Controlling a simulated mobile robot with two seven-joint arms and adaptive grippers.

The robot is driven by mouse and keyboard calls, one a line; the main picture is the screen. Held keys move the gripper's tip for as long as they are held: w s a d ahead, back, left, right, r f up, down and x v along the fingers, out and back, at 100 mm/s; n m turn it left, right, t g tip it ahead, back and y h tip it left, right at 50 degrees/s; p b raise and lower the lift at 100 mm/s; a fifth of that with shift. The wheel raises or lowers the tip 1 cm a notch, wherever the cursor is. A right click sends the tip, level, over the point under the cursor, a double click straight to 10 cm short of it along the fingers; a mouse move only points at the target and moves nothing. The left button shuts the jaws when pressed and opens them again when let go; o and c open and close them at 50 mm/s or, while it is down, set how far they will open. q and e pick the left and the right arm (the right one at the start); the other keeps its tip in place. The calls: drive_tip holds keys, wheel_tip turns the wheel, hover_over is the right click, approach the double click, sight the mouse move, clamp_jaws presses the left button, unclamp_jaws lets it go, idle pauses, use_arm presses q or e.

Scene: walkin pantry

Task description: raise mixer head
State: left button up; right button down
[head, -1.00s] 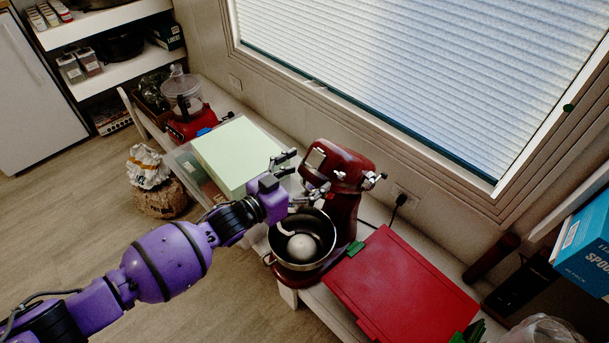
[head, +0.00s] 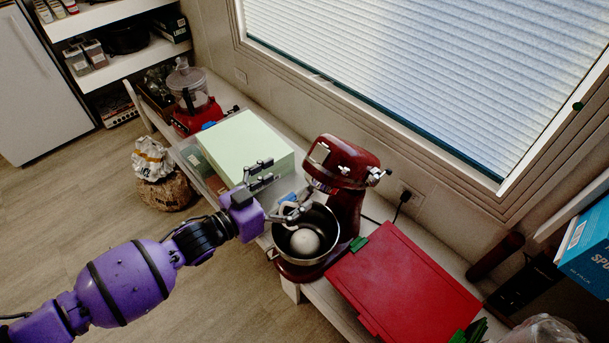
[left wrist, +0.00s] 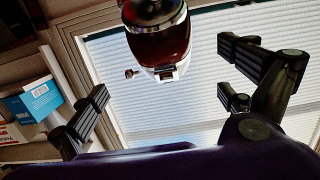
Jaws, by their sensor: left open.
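The red stand mixer (head: 347,205) stands on the bench below the window, its steel bowl (head: 306,262) in front. Its head (head: 342,163) looks tilted up, with the bowl's open top in plain view and a pale rounded thing inside. In the left wrist view the front end of the mixer head (left wrist: 160,40) shows at the top, between and beyond the fingers. My left gripper (head: 285,188) is open and empty, just left of the head and by the bowl's rim; its fingers are spread in the left wrist view (left wrist: 168,92). I cannot tell whether a finger touches the mixer. My right gripper is not in view.
A pale green box (head: 240,145) stands left of the mixer, with a red food processor (head: 192,115) beyond. A red flat case (head: 405,283) lies right of the mixer. A bag on a stump-like stand (head: 160,165) is on the floor. The window (head: 430,80) is behind.

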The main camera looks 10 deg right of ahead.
use_arm(q)
drive_tip(key=v, duration=0.3)
idle(0.5)
